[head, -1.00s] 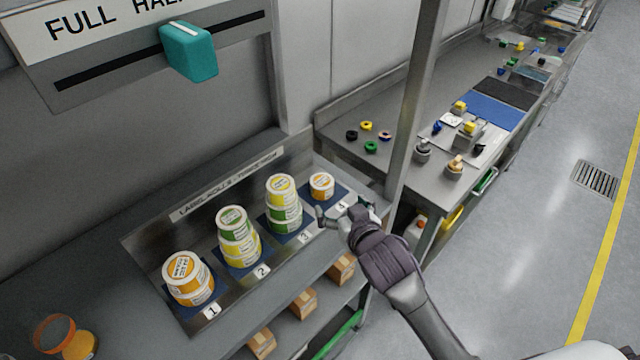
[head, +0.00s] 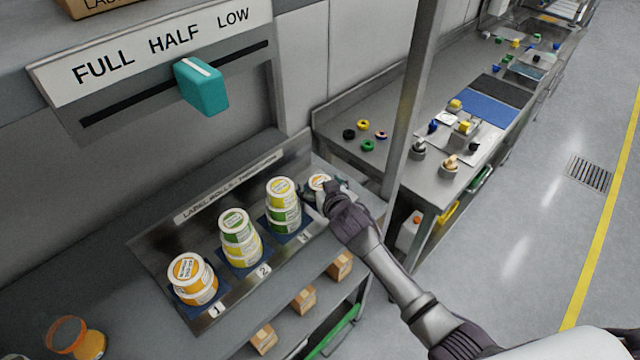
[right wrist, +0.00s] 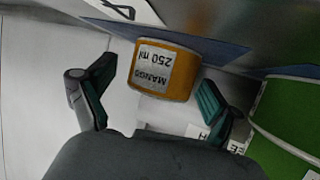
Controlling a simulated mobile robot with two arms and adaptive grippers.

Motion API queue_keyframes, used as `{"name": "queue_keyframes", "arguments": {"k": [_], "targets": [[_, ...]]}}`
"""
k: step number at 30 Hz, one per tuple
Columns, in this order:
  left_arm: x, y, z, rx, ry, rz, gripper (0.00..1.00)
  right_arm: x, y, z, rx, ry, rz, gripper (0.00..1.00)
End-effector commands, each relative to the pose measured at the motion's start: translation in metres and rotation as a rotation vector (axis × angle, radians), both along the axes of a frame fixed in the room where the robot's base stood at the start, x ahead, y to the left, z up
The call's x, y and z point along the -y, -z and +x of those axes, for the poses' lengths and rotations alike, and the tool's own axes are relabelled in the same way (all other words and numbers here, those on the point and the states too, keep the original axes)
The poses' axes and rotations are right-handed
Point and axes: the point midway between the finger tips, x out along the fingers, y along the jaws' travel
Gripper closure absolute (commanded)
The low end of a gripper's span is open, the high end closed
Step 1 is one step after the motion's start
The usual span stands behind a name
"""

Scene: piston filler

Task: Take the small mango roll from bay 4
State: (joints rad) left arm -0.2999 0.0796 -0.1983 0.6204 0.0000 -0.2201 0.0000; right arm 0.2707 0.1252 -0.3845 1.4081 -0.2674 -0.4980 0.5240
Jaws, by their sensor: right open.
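The small mango roll (head: 319,181) is white-topped with an orange side and sits in bay 4, partly hidden by my right gripper (head: 318,198). In the right wrist view the mango roll (right wrist: 166,70) shows its label "MANGO 250 ml" and lies between and just beyond the two fingers. The right gripper (right wrist: 155,100) is open around the near side of the roll and does not clearly touch it. My left gripper is not in view.
Stacked green and yellow rolls (head: 283,205) stand close by in bay 3. Another stack (head: 240,238) is in bay 2, and orange rolls (head: 192,279) are in bay 1. A metal post (head: 408,110) rises right of the tray. A teal slider (head: 202,86) is above.

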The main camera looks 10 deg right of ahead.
Motion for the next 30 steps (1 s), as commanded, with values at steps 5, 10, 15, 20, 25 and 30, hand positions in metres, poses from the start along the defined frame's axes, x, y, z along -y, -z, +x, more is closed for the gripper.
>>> {"name": "queue_keyframes", "arguments": {"k": [5, 10, 15, 20, 25, 30], "targets": [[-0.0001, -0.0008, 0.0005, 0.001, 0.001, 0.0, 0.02, -0.001, 0.002, 0.0045, 0.001, -0.001, 0.0, 0.09], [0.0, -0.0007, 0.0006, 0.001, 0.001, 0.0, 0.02, -0.001, 0.0021, 0.0041, 0.001, -0.001, 0.0, 0.14], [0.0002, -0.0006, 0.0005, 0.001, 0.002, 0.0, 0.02, -0.0008, 0.0021, 0.0039, 0.0, -0.001, 0.0, 0.43], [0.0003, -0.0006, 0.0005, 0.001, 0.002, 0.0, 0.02, -0.0008, 0.0021, 0.0039, 0.0, -0.001, 0.0, 0.69], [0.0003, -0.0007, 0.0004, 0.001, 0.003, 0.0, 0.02, -0.0009, 0.0016, 0.004, 0.001, -0.001, 0.0, 0.79], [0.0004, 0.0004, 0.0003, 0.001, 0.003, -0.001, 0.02, -0.0007, -0.0029, 0.0045, 0.004, -0.001, 0.001, 0.79]]}}
